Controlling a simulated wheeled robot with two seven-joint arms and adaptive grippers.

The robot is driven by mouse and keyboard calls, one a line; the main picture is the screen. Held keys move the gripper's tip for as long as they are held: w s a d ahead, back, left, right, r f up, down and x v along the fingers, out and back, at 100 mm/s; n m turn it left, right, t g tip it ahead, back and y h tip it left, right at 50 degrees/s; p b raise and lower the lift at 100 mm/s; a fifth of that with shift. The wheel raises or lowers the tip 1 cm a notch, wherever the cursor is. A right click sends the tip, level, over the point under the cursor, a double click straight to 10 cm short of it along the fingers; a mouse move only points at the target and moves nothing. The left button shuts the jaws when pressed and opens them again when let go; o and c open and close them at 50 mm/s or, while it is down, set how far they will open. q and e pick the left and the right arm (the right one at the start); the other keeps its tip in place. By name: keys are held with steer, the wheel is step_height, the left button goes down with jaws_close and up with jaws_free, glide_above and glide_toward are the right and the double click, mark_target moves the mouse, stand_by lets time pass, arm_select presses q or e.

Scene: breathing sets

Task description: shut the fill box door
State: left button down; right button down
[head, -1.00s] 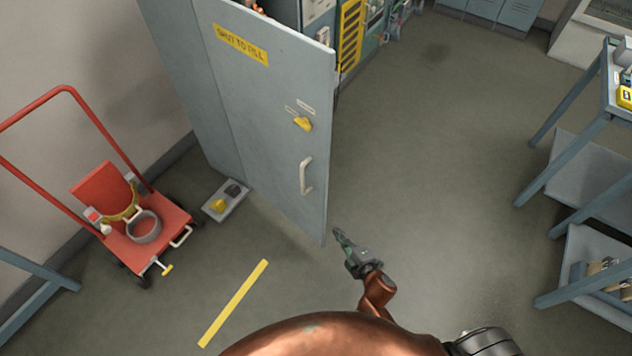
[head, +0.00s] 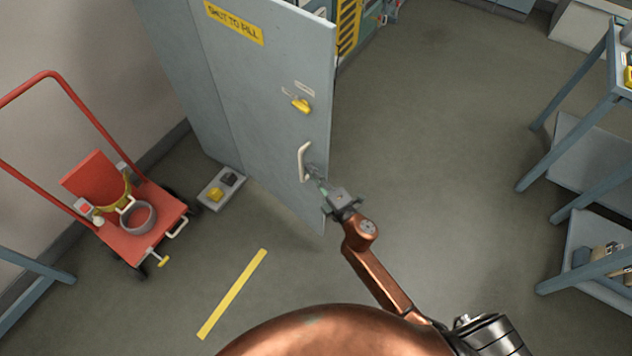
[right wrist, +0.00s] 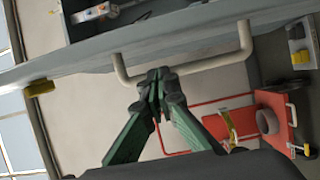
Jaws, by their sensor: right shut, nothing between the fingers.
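The fill box door (head: 265,110) is a tall blue-grey panel with a yellow "SHUT TO FILL" label (head: 234,22), and it appears to stand open. It carries a yellow latch knob (head: 301,105) and a pale bar handle (head: 302,162). My right gripper (head: 314,173) is shut and empty, with its fingertips at the lower part of the handle. In the right wrist view the closed fingertips (right wrist: 160,82) overlap the handle bar (right wrist: 205,66); I cannot tell whether they touch it. My left gripper is not in view.
A red trolley (head: 150,240) stands at the left, and a small grey floor tray (head: 207,203) lies near the door's foot. A yellow floor strip (head: 232,293) is in front. A blue-framed rack (head: 575,115) stands at the right. Open floor lies between door and rack.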

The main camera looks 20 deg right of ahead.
mark_target(319, 166)
steer(key=shift+w+d, duration=0.3)
steer(key=shift+d, duration=0.35)
steer(key=shift+w+d, duration=0.25)
steer(key=shift+d, duration=0.4)
steer(key=shift+d, duration=0.1)
